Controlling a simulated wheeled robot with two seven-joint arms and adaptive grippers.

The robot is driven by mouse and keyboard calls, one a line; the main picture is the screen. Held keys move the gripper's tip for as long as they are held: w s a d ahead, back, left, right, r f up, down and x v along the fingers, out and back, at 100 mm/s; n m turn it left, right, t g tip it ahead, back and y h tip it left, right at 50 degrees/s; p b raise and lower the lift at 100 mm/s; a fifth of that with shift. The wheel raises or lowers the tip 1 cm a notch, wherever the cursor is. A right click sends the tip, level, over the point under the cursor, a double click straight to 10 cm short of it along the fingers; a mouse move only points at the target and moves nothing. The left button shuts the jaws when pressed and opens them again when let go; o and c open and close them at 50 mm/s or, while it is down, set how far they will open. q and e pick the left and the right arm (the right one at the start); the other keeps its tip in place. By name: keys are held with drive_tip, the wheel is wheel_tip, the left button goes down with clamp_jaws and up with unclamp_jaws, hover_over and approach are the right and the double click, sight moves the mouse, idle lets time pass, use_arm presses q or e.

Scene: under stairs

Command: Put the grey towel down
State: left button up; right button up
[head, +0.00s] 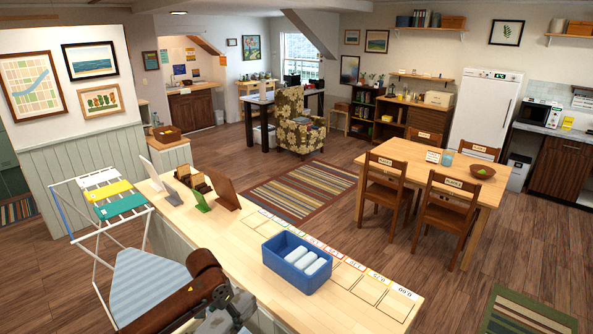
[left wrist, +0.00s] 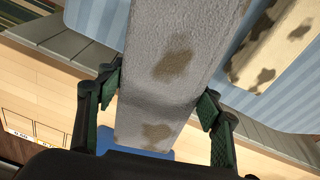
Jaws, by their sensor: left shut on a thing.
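The grey towel (left wrist: 178,60), a flat grey strip with brown stains, runs between the fingers of my left gripper (left wrist: 162,95) in the left wrist view. The gripper is shut on it. In the head view my left gripper (head: 228,312) is at the bottom edge, in front of the counter; I cannot make out the towel there. My right gripper is not in view.
A blue striped surface (head: 145,283) lies left of my arm; a beige stained cloth (left wrist: 275,45) lies over it. A blue bin (head: 288,274) with white rolls stands on the wooden counter (head: 245,232). A drying rack (head: 92,232) holds cloths.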

use_arm(q)
drive_tip(key=s+d+n+y+b, duration=0.1)
drive_tip(key=s+n+b, duration=0.3)
drive_tip(key=s, duration=0.9)
drive_tip(key=shift+s+d+f+n, duration=0.2)
drive_tip(key=shift+d+n, duration=0.2)
drive_tip(key=shift+n, duration=0.5)
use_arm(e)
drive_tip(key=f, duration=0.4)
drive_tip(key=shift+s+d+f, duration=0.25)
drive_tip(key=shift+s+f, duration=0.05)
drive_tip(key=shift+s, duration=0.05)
use_arm(q)
drive_tip(key=o, duration=1.1)
drive_tip(key=shift+c, duration=0.2)
drive_tip(key=c, duration=1)
drive_tip(key=shift+c, duration=0.3)
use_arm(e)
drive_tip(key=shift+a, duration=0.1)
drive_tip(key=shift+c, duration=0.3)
